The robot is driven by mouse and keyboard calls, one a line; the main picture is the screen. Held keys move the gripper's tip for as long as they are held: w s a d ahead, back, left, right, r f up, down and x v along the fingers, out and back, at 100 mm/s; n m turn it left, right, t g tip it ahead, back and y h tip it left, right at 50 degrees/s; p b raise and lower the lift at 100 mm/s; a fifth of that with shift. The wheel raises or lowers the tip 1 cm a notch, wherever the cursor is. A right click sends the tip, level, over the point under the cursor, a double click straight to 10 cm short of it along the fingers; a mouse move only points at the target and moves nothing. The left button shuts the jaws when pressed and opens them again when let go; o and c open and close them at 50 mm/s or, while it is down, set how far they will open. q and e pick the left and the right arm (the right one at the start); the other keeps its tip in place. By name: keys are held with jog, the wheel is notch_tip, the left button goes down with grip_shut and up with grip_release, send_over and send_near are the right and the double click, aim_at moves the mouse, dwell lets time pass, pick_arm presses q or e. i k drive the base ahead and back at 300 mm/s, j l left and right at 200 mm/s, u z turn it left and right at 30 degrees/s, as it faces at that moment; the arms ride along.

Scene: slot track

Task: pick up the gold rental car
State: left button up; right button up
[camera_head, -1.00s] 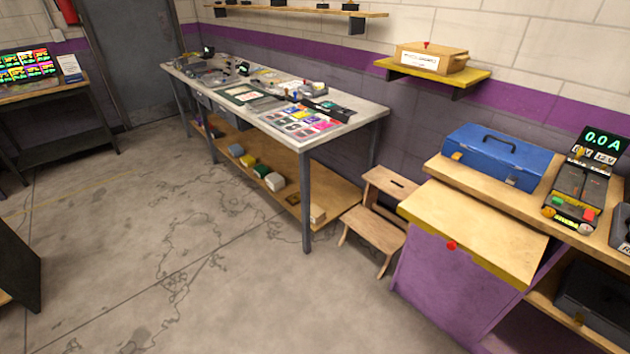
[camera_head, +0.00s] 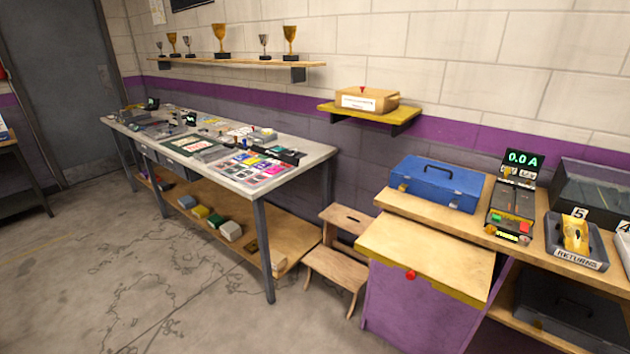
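A small gold car (camera_head: 575,234) sits in a dark grey tray labelled RETURNS (camera_head: 590,262) on the wooden counter at the right. A tag reading 5 stands just behind it. The car appears tilted or standing up in the tray; at this size I cannot tell exactly. Neither of my grippers shows in the head view.
A power unit reading 0.0 A (camera_head: 512,195) and a blue toolbox (camera_head: 436,184) stand left of the tray. A clear-lidded dark case (camera_head: 598,190) is behind it. A purple cabinet (camera_head: 420,312), step stool (camera_head: 338,258) and workbench (camera_head: 318,152) stand further left. Floor at lower left is clear.

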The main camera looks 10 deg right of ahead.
aim_at(573, 231)
jog(key=z, duration=2.7)
